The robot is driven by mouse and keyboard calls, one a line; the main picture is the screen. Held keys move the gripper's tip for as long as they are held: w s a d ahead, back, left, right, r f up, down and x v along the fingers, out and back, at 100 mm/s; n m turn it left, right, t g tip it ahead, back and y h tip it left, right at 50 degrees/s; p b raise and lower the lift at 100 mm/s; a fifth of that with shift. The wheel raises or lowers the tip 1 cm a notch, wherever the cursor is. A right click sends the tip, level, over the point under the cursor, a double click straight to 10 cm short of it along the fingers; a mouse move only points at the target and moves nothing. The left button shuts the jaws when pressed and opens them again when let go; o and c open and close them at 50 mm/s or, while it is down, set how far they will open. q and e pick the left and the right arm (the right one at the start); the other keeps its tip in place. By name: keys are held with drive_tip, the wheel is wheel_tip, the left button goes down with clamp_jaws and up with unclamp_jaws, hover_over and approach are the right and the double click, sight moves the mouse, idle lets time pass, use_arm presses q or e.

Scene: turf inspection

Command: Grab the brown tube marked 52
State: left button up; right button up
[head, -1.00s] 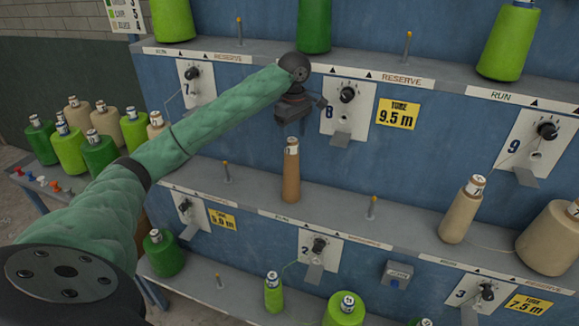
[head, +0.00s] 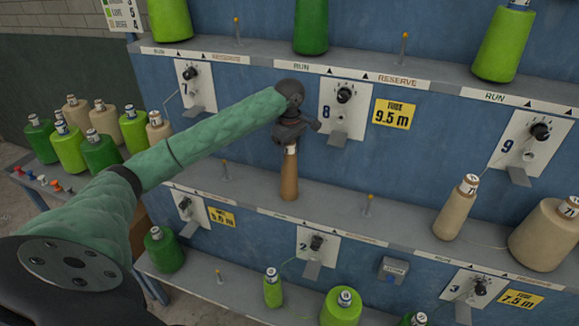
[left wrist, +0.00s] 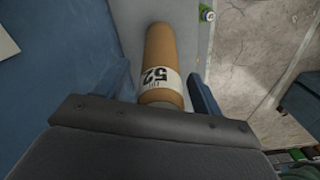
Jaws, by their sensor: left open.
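The brown tube (head: 289,178) stands upright on the middle shelf (head: 330,206), below the panel marked 8. In the left wrist view the brown tube (left wrist: 160,50) shows its white label with the number 52. My left gripper (head: 291,143) is right above the tube's top in the head view and hides part of its label. In the left wrist view the open fingers of my left gripper (left wrist: 163,88) stand on either side of the tube's labelled end, with a gap at each side. My right gripper is not in view.
A beige cone (head: 457,207) and a wider beige cone (head: 545,236) stand to the right on the same shelf. Several green and beige cones crowd a side table (head: 45,185) at left.

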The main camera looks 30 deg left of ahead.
use_arm(q)
drive_tip(key=shift+f, duration=0.2)
drive_tip(key=c, duration=1.3)
